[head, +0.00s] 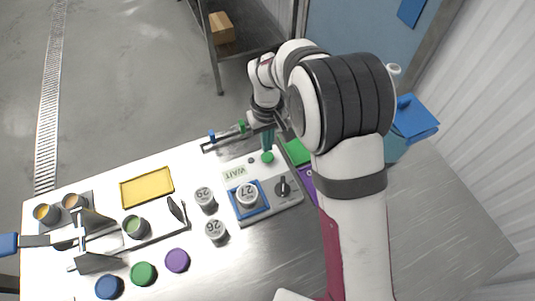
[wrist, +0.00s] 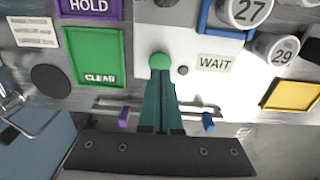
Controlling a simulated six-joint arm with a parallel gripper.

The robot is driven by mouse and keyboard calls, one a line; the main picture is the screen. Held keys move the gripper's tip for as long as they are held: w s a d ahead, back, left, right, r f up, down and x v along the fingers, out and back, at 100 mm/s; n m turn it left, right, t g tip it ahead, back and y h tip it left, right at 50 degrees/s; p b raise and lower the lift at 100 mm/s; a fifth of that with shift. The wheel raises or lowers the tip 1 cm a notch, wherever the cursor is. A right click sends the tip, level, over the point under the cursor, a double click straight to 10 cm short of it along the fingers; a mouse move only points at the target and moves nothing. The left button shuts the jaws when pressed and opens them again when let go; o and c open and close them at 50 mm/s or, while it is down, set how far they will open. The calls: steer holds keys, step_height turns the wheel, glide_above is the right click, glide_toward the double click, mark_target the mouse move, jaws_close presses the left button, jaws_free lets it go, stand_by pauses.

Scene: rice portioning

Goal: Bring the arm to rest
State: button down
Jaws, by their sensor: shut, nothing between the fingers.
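My gripper (head: 267,149) is at the back edge of the table in the head view, pointing down, with teal fingers. In the wrist view my gripper (wrist: 160,82) is shut and empty, its two fingers side by side. The fingertips appear right by a round green button (wrist: 160,61) on the pale panel; I cannot tell whether they touch it. The button also shows just below the fingertips in the head view (head: 267,158). My arm reaches from the lower right up and over to the panel.
The panel has a WAIT label (wrist: 215,63), a dark knob (head: 283,187) and jar 27 (head: 247,195) on a blue square. Jars 29 (head: 204,197) and 26 (head: 215,230) stand left. A green CLEAR pad (wrist: 97,57) and purple HOLD pad (wrist: 92,7) lie beside the panel.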

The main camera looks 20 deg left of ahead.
step_height(320, 180, up, 2)
steer(key=shift+r, duration=0.1)
stand_by(0.4)
steer(key=shift+d+r, duration=0.1)
steer(key=shift+d, duration=0.05)
steer(key=s+d+r+m+y, duration=0.1)
steer(key=s+d+r+m, duration=0.5)
steer(key=d, duration=0.3)
steer(key=s+d+r+m, duration=0.4)
steer(key=s+d+r, duration=0.25)
steer(key=d, duration=0.35)
steer(key=s+d+f+m, duration=0.1)
steer(key=s+d+m, duration=0.2)
steer(key=s, duration=0.7)
steer(key=shift+s+m+y, duration=0.2)
steer(key=shift+m+y, duration=0.2)
steer(key=shift+m, duration=0.4)
